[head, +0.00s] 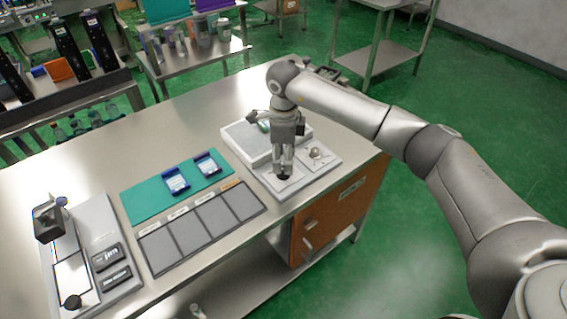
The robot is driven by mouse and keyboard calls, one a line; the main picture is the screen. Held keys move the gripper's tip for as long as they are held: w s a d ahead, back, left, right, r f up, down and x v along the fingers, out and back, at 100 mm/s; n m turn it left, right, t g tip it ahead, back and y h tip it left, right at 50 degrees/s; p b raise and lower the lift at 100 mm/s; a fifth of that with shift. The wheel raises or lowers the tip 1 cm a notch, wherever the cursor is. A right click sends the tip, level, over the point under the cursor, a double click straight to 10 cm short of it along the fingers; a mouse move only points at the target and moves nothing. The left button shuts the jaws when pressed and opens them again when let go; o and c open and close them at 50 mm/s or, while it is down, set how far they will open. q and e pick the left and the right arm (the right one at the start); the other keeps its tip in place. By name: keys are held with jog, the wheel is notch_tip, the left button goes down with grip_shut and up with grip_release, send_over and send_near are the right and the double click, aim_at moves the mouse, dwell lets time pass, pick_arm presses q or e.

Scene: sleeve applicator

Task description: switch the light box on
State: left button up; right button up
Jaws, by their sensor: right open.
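The light box appears to be the white box (233,147) with a pale grey top near the right end of the steel table. Its top looks dull, with no clear glow. A light base plate (333,165) at its front carries two small panels. The right panel has a small round metal knob (315,153). My right gripper (283,174) points down over the left panel, open, and hides much of it, so I cannot see a switch there or tell whether the fingertips touch. My left gripper is not in view.
A teal mat (140,205) with two blue-and-white packets lies left of the light box, behind a grey sectioned mat (190,235). A grey fixture (95,215) with black labelled blocks stands at far left. The orange cabinet (340,210) is below the table's right end.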

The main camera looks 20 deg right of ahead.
aim_at(283, 169)
jog(key=shift+f, duration=1.95)
jog(key=c, duration=1)
jog(key=shift+c, duration=0.2)
